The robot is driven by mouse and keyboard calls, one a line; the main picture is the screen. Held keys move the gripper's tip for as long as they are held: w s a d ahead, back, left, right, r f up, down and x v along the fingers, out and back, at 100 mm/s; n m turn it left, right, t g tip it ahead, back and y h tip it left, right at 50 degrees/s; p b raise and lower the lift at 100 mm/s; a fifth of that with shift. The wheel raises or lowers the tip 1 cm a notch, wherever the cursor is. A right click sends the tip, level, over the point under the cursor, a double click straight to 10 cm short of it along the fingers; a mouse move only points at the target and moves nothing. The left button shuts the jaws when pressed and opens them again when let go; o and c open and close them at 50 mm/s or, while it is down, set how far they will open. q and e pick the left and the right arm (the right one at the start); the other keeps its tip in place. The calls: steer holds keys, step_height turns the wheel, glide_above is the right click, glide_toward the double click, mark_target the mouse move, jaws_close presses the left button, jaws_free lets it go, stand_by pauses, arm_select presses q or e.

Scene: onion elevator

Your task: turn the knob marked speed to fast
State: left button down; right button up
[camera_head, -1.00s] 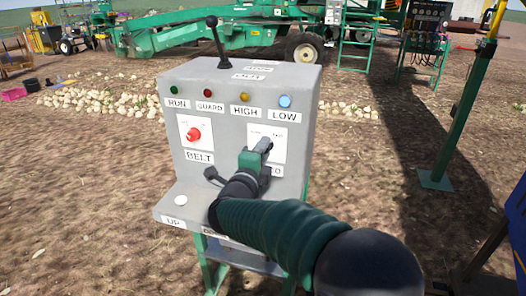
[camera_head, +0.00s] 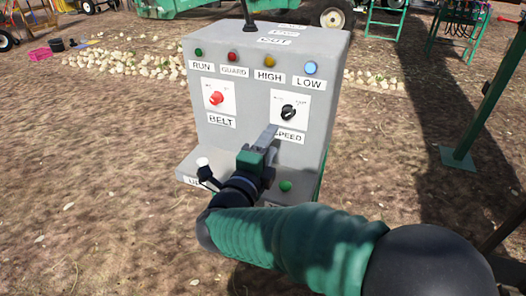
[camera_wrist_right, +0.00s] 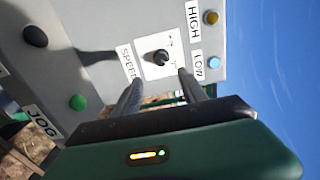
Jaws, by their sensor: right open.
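The black speed knob (camera_head: 288,112) sits on a white plate on the upright face of a grey control box, above the SPEED label (camera_head: 289,137). It shows uncovered in the wrist view (camera_wrist_right: 160,57). I cannot read the small marks around it, so its setting is unclear. My right gripper (camera_head: 269,138) is in front of the panel, below and left of the knob in the head view. In the wrist view its two fingers (camera_wrist_right: 160,91) are apart with nothing between them, and the knob lies beyond their tips, apart from them. My left gripper is not in view.
The red BELT knob (camera_head: 216,98) is left of the speed knob. Indicator lamps line the top, with the blue LOW lamp (camera_head: 311,68) at right. A green button (camera_head: 286,186) and a white button (camera_head: 203,162) are on the lower ledge. A lever (camera_head: 248,14) stands on top.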

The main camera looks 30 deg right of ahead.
steer(key=v, duration=0.4)
steer(key=shift+s+a+f, duration=0.1)
steer(key=shift+s+a, duration=0.05)
steer(key=shift+a, duration=0.05)
